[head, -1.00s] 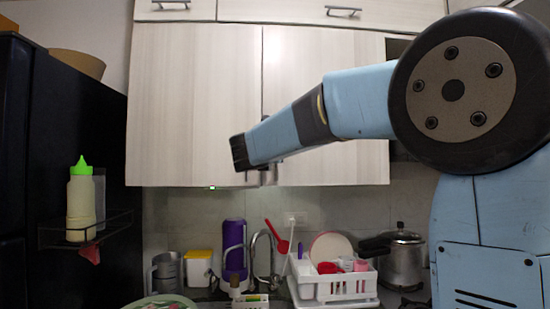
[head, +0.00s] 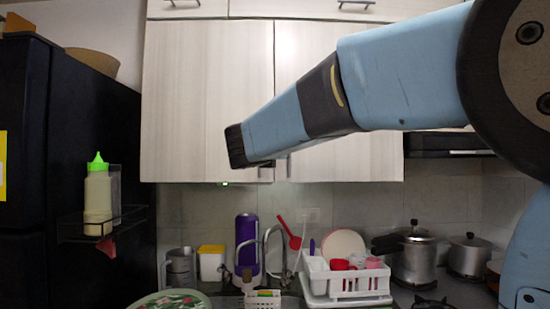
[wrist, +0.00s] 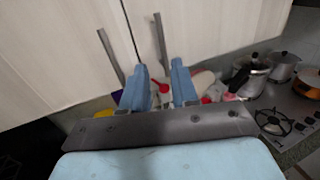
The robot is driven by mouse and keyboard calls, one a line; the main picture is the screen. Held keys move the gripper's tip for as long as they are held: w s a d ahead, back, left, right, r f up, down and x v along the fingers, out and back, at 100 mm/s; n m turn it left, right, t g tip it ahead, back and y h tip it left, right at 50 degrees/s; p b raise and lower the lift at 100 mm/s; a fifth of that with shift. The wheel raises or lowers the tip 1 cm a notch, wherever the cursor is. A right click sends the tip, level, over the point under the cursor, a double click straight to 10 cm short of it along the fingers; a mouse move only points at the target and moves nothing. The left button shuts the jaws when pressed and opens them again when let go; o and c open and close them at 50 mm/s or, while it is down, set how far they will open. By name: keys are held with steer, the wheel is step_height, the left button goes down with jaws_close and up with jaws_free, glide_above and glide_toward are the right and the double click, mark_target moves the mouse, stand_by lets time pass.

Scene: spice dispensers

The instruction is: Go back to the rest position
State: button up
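My arm reaches in from the right in the head view, its dark end (head: 237,147) in front of the upper cupboard doors. The fingers cannot be made out there. In the wrist view my gripper (wrist: 158,70) has its two blue fingers apart, with nothing held between them. A pale bottle with a green cap (head: 98,200) stands in a dark rack (head: 75,232) at the left, well apart from my gripper.
Pale cupboards (head: 205,100) with metal handles hang behind my arm. A dark fridge (head: 30,160) is at the left. Below are a purple container (head: 246,243), a white dish rack (head: 350,285) and a pressure cooker (head: 412,262). The stove (wrist: 275,122) shows in the wrist view.

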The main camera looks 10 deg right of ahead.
steer(key=s+f+n+g+y, duration=0.1)
steer(key=s+f+n+y, duration=0.4)
steer(key=n, duration=0.8)
steer(key=s+f+n+g+y, duration=0.1)
steer(key=s+f+n+y, duration=0.45)
steer(key=n, duration=0.85)
steer(key=s+d+f+n+g+h, duration=0.1)
steer(key=s+d+f+n+g, duration=0.3)
steer(key=s+f, duration=0.5)
steer(key=s+d+f+n+g+h, duration=0.2)
steer(key=s+d+f+n+g, duration=0.2)
steer(key=s+d+f+n, duration=0.5)
steer(key=s+f, duration=0.1)
steer(key=s, duration=0.1)
steer(key=shift+s+f+n+g, duration=0.15)
steer(key=shift+s+n+g, duration=0.2)
steer(key=shift+n+g, duration=0.05)
steer(key=shift+d, duration=0.1)
